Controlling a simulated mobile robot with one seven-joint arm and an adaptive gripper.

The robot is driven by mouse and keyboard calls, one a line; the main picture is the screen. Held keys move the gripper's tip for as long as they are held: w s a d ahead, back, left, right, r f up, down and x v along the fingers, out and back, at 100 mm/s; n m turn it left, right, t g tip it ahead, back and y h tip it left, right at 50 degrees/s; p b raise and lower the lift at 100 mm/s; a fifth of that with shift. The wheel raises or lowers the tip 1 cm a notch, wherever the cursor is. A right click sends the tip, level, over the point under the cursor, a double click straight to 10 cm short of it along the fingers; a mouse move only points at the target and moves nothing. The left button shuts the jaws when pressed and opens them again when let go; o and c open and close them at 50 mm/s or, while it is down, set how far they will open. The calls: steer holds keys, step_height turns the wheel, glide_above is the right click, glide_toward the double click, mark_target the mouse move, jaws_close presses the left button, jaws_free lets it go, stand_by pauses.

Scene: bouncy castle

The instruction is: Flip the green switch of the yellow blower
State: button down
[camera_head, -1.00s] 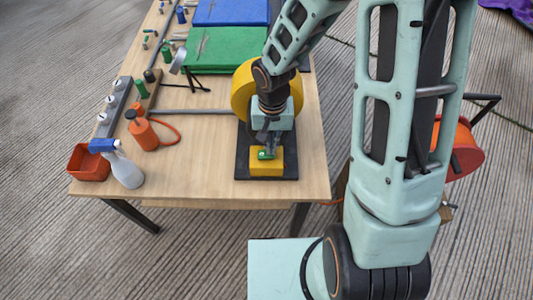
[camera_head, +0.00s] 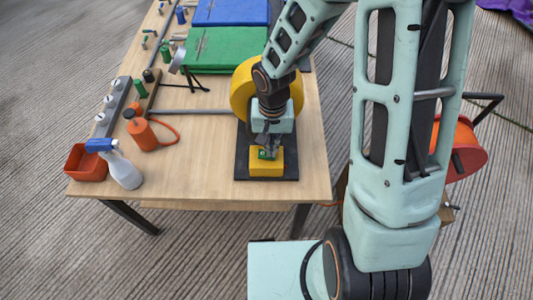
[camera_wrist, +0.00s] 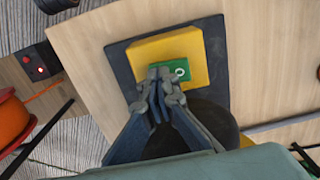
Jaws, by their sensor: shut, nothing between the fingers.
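The yellow blower (camera_head: 240,92) stands on a dark base plate (camera_head: 242,165) near the table's front edge. Its yellow switch box (camera_head: 267,170) is at the front of that plate. The green switch (camera_head: 263,154) sits on the box; in the wrist view the green switch (camera_wrist: 181,72) shows a white ring mark. My gripper (camera_head: 268,150) is shut and empty, pointing down at the switch. In the wrist view my gripper's fingertips (camera_wrist: 162,74) overlap the switch's left part. I cannot tell whether they touch it. My arm hides part of the blower.
A spray bottle (camera_head: 124,170), a red-orange bin (camera_head: 86,163) and an orange bottle (camera_head: 141,134) stand on the left of the table. Green (camera_head: 225,48) and blue (camera_head: 230,12) sheets lie behind. A red reel (camera_head: 462,150) is right of the table.

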steer(key=shift+r, duration=0.1)
steer(key=shift+r+p, duration=2.75)
steer(key=shift+r, duration=0.7)
